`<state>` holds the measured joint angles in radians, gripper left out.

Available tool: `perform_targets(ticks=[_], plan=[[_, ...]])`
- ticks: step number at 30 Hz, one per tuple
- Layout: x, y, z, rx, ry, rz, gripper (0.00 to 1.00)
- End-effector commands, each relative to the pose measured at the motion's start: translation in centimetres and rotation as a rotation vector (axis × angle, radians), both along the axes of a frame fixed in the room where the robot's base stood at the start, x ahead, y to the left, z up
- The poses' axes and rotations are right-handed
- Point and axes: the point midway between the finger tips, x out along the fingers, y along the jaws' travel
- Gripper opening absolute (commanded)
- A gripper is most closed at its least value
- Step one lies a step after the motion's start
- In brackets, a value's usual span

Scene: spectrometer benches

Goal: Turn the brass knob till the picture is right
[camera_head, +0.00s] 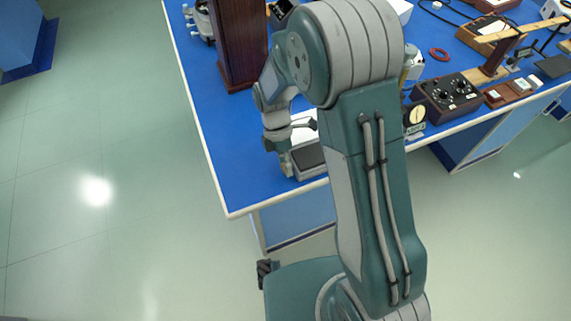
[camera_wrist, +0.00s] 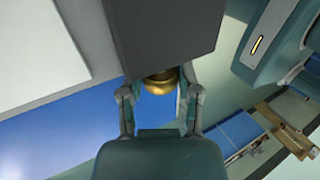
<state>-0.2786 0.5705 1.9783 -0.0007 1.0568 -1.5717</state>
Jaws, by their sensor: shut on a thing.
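The brass knob (camera_wrist: 160,82) shows in the wrist view on the near side of a grey instrument (camera_wrist: 104,72), partly hidden by the instrument's dark panel (camera_wrist: 165,28). My gripper (camera_wrist: 160,90) has one finger on each side of the knob and is shut on it. In the head view my gripper (camera_head: 287,164) is at the left end of the instrument (camera_head: 312,172), near the front edge of the blue bench. The knob is hidden there. The dark panel (camera_head: 311,156) faces up, and I can make out no picture on it.
A tall brown wooden cabinet (camera_head: 238,45) stands behind my gripper on the blue bench (camera_head: 216,135). A white sheet or plate (camera_wrist: 38,45) lies beside the dark panel. The floor at left is clear.

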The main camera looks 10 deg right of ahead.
Motion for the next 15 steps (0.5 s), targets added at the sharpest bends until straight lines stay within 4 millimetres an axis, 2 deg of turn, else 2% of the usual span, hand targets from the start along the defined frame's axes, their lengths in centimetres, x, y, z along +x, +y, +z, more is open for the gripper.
perform_targets(ticks=[15], plan=[[0.59,0.14,-0.31,-0.101,0.353,0.0,0.0]])
